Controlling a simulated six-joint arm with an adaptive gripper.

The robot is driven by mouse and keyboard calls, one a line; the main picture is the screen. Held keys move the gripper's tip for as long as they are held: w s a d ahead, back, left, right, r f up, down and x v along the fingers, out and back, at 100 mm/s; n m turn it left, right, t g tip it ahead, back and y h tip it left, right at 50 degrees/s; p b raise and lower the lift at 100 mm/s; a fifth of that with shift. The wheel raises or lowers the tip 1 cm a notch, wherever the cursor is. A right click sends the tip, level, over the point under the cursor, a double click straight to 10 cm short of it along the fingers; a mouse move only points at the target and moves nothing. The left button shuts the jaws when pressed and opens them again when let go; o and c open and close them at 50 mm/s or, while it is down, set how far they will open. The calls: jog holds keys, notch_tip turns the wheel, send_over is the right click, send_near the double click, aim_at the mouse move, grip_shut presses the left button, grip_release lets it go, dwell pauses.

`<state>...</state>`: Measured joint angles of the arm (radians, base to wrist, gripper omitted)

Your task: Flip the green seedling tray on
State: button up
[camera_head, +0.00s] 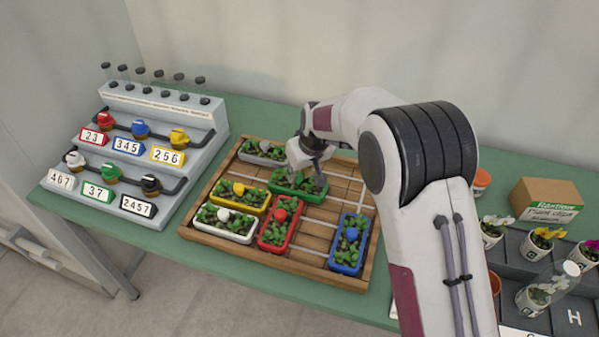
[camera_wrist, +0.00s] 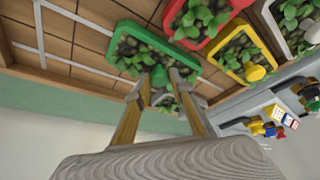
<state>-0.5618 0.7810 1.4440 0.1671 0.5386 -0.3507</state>
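The green seedling tray (camera_head: 312,197) holds leafy seedlings and lies at the back middle of the wooden frame. My gripper (camera_head: 318,163) points down over it and hides part of it. In the wrist view, the green tray (camera_wrist: 112,52) lies just beyond my fingertips (camera_wrist: 161,82). Its dark green knob (camera_wrist: 159,75) shows between the two fingertips. The fingers stand apart, one on each side of the knob. I cannot tell whether they touch it.
A grey tray (camera_head: 262,158) lies behind left. Yellow (camera_head: 240,202), white (camera_head: 222,233), red (camera_head: 272,246) and blue (camera_head: 345,268) trays stand nearby on the wooden frame (camera_head: 330,281). A stepped valve rack (camera_head: 150,110) stands left. Potted flowers and a box (camera_head: 545,203) stand right.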

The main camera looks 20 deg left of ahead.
grip_shut()
jog(key=d, duration=1.4)
jog(key=o, duration=0.7)
grip_release()
jog(key=shift+d, duration=0.1)
jog(key=shift+c, duration=0.2)
jog(key=shift+r, duration=0.2)
jog(key=v, duration=1.1)
jog(key=shift+r, duration=0.2)
